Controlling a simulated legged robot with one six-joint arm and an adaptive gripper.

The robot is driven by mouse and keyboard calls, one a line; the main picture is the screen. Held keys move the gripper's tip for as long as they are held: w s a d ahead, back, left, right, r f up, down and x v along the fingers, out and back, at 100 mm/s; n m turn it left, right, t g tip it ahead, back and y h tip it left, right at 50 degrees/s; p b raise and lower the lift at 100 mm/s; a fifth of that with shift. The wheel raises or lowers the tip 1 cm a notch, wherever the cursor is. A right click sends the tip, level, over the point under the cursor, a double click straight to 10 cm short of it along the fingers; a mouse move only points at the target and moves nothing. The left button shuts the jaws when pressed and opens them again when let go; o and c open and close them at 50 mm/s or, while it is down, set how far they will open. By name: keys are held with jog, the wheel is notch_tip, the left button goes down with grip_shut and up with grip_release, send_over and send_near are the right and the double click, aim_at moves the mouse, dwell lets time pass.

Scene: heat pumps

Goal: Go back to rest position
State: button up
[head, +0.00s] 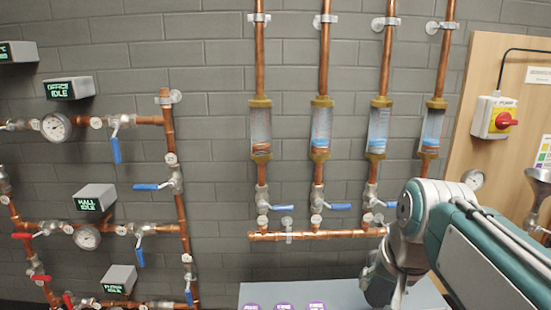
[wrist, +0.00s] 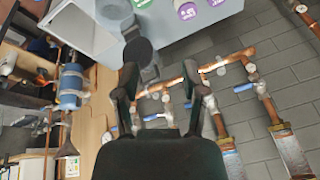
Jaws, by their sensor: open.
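My gripper (wrist: 160,73) shows in the wrist view with its two dark fingers spread apart. Nothing is between the fingers. In the head view my teal and grey arm is folded at the lower right, in front of the wall piping. The gripper itself cannot be made out there.
Copper pipes with sight glasses (head: 320,130) and blue-handled valves (head: 337,207) line the grey brick wall. A grey box top with purple labels (head: 318,306) lies below. A wooden panel with a red-yellow switch (head: 495,118) stands right. Gauges and displays (head: 68,88) are left.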

jog(key=s+a+f+n+t, duration=0.1)
jog(key=s+f+n, duration=0.3)
jog(key=s+f, duration=0.4)
jog(key=shift+s+a+n+t, duration=0.25)
jog(key=shift+s+n+t, duration=0.05)
jog(key=shift+s, duration=0.65)
